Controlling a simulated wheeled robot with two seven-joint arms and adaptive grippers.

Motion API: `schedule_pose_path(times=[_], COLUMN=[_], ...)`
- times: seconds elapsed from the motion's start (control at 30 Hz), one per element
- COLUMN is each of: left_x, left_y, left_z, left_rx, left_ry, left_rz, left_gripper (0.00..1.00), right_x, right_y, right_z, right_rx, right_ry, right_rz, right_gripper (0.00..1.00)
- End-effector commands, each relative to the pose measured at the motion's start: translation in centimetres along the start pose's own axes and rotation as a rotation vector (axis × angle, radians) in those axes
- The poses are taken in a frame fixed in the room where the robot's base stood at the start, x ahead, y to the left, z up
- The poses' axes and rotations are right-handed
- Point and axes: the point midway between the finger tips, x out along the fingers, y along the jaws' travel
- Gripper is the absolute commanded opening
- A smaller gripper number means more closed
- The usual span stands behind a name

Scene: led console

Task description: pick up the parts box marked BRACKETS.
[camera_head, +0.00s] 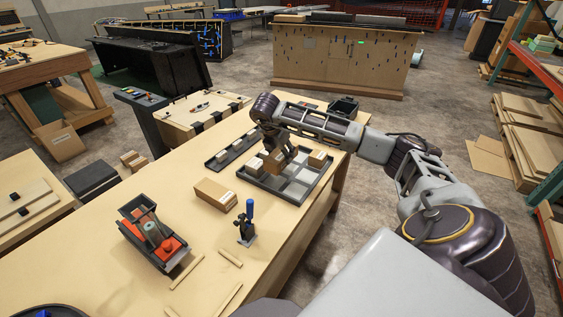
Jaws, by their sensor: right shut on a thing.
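My right gripper (282,155) reaches in from the right and is shut on a small brown box (273,163) over the grey divided tray (266,189). I cannot tell whether the held box still touches the tray. Another small box (255,167) stands at the tray's left side, and one more (317,159) at its far right corner. The labels are too small to read, so I cannot tell which box says BRACKETS. My left gripper is not in view.
The wooden table (130,275) also holds a black tool caddy with red parts (152,236), a blue-handled clamp (247,220), loose wood strips (187,272), a narrow black tray (232,152) and a dark bin (343,107). The tray's front compartments look empty.

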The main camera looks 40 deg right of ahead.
Motion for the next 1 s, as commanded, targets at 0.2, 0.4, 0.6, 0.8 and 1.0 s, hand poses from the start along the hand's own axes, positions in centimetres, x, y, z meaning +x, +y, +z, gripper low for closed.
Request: schedule_pose_path(times=[0.2, 0.4, 0.6, 0.8, 1.0], left_x=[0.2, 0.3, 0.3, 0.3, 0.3], left_y=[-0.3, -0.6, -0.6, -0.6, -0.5], left_z=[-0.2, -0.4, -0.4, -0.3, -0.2], left_rx=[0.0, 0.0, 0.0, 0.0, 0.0], left_ry=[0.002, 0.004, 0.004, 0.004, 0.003], left_rz=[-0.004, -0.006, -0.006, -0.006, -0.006], left_gripper=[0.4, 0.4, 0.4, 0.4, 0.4], right_x=[-2.6, -3.5, -3.6, -3.6, -3.6], right_y=[0.1, 0.0, 0.0, 0.0, 0.0], right_z=[1.1, 1.5, 1.5, 1.5, 1.5], right_rx=[0.0, 0.0, 0.0, 0.0, 0.0], right_ry=[-0.001, 0.0, 0.0, 0.0, 0.0], right_rz=[0.002, 0.002, 0.001, 0.001, 0.001], right_gripper=[0.26, 0.26, 0.26, 0.26, 0.26])
